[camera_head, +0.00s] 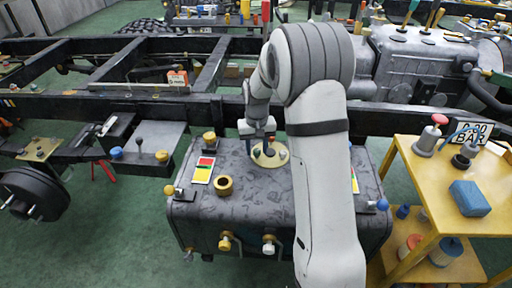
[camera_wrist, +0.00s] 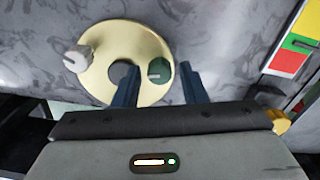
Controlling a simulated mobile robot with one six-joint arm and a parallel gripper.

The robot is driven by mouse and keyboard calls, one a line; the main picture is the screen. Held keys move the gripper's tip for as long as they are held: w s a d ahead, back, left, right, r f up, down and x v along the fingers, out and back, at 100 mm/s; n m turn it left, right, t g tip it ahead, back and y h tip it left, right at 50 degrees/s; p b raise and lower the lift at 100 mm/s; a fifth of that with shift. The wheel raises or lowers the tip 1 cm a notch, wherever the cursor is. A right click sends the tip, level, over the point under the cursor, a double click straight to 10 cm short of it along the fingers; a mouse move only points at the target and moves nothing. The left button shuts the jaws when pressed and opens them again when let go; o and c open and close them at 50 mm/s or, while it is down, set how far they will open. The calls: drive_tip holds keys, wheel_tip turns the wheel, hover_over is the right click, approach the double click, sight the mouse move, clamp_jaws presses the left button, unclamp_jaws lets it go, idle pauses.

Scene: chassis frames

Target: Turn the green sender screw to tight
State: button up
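The green sender screw (camera_wrist: 159,72) sits on the right part of a round cream sender plate (camera_wrist: 110,35) in the wrist view. A pale slot mark shows on the screw. A whitish screw (camera_wrist: 77,58) stands on the left of the plate, with a dark grey round spot between them. My gripper (camera_wrist: 160,68) is open, its two blue fingers on either side of the green screw; whether they touch it I cannot tell. In the head view my gripper (camera_head: 257,128) points down over the cream plate (camera_head: 265,163) on the dark tank (camera_head: 260,205), and my arm hides part of the tank.
A red, yellow and green card (camera_head: 203,169) and a brass ring (camera_head: 224,186) lie on the tank left of the plate. A black chassis rail (camera_head: 120,106) runs behind. A yellow cart (camera_head: 425,180) with a blue block (camera_head: 469,198) stands at right.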

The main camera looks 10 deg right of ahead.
drive_tip(key=c, duration=0.8)
drive_tip(key=shift+a, duration=0.1)
clamp_jaws()
drive_tip(key=shift+r+m+p, duration=0.1)
drive_tip(key=shift+m+p, duration=0.2)
drive_tip(key=shift+m, duration=0.2)
drive_tip(key=m+p, duration=0.1)
drive_tip(key=m, duration=0.1)
drive_tip(key=shift+m, duration=0.4)
drive_tip(key=m+p, duration=0.2)
drive_tip(key=m, duration=0.2)
drive_tip(key=shift+m, duration=0.3)
drive_tip(key=m+p, duration=0.1)
drive_tip(key=m, duration=0.5)
drive_tip(key=shift+p, duration=0.4)
drive_tip(key=m+p, duration=0.1)
drive_tip(key=m, duration=0.5)
drive_tip(key=shift+w+m, duration=0.1)
drive_tip(key=shift+m, duration=0.2)
